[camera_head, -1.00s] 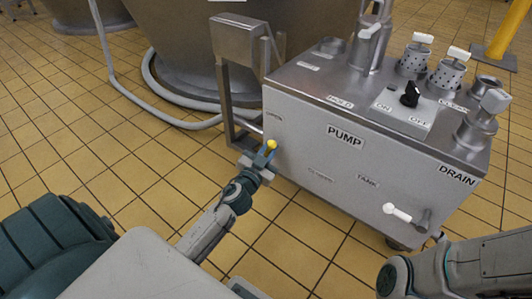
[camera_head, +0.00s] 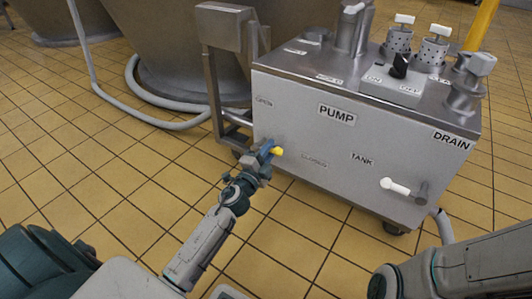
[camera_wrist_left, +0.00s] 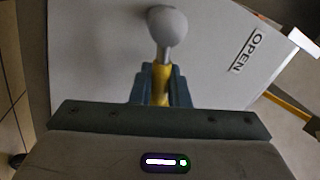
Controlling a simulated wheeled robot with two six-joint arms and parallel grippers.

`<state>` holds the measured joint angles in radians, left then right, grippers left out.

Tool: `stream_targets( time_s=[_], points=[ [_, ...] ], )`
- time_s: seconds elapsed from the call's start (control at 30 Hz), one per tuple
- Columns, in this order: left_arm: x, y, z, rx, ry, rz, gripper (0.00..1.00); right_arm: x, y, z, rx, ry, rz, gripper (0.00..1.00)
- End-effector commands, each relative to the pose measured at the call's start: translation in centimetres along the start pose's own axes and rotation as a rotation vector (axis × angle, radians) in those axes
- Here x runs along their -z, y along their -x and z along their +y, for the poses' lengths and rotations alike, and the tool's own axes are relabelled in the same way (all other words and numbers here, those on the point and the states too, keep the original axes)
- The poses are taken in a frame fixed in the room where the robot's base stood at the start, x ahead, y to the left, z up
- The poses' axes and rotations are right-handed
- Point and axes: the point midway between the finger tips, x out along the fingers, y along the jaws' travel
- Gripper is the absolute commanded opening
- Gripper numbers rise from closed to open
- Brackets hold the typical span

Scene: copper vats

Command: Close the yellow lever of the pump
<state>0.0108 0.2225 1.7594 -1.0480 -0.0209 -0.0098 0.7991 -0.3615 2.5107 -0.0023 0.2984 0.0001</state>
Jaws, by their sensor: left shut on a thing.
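The pump (camera_head: 300,125) is a pale metal box with a front panel marked PUMP. Its yellow lever (camera_head: 278,151) is at the panel's left side, between a faint upper-left label and a faint lower-right label. My left gripper (camera_head: 268,149) is shut on the lever. In the left wrist view the lever's yellow handle (camera_wrist_left: 161,80) stands between the two fingers (camera_wrist_left: 160,88). Its rounded grey pivot (camera_wrist_left: 168,25) is beyond them, and the OPEN label (camera_wrist_left: 248,52) is to the right. My right arm shows at bottom right, but its gripper is out of view.
A white-handled lever (camera_head: 396,187) sticks out of the panel's lower right, near TANK. Valves and a black switch (camera_head: 400,65) are on the pump's top. A large vat (camera_head: 180,50) and a grey hose (camera_head: 150,117) are behind left. The tiled floor in front is clear.

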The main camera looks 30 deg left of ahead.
Motion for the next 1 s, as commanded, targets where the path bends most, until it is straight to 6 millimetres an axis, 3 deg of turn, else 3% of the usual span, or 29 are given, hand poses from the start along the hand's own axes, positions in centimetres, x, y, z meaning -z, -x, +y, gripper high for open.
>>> stream_targets(
  time_s=[0.43,1.0],
  points=[
    [-0.1,0.4,1.5,-0.001,-0.248,0.052,0.0,0.7,1.3,0.4,0.0,-0.001,-0.002,0.33],
    [-0.2,0.5,1.8,-0.003,-0.296,0.062,0.0,0.7,1.4,0.4,0.0,-0.001,-0.002,0.33]
  ],
)
